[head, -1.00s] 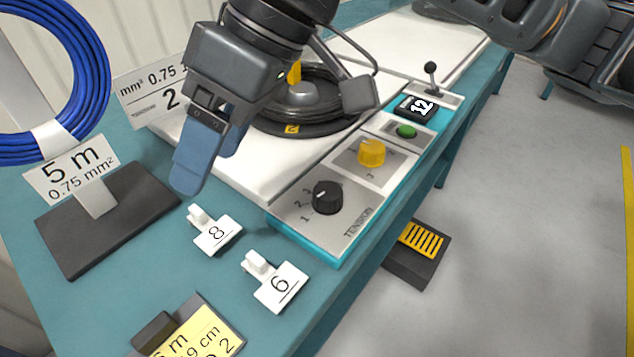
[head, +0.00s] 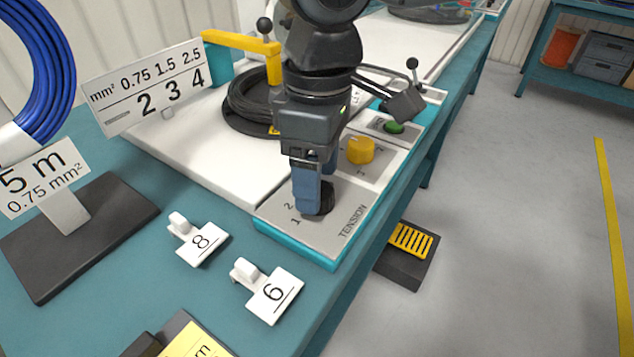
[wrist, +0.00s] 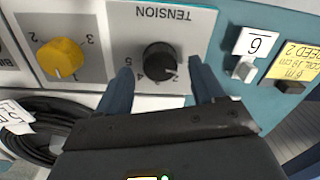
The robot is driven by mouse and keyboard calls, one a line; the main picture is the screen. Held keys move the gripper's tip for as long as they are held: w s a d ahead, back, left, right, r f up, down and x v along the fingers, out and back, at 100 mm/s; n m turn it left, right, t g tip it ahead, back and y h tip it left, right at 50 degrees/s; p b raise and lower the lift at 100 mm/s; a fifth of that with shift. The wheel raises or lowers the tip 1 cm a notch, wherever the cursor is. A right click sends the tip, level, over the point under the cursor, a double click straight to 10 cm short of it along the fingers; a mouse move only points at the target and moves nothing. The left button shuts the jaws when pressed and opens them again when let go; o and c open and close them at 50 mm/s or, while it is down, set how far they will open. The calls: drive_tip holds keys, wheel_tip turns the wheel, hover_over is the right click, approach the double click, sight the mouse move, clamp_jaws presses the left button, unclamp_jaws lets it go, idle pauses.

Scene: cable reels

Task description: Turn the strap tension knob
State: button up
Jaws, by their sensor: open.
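The black strap tension knob (head: 322,200) sits on the grey panel marked TENSION (head: 345,232), partly hidden behind my fingers in the head view. The whole knob shows in the wrist view (wrist: 160,61), with numbers along its near side. My gripper (head: 308,205) points down at the knob. In the wrist view its two blue fingers (wrist: 160,78) are open, one on each side of the knob, with a visible gap to each side. I cannot tell how high the fingertips are above the panel.
A black cable coil (head: 250,98) lies behind my gripper.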

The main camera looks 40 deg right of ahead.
drive_tip(key=shift+f, duration=0.7)
drive_tip(key=shift+a, duration=0.1)
drive_tip(key=c, duration=1.1)
drive_tip(key=shift+o, duration=0.2)
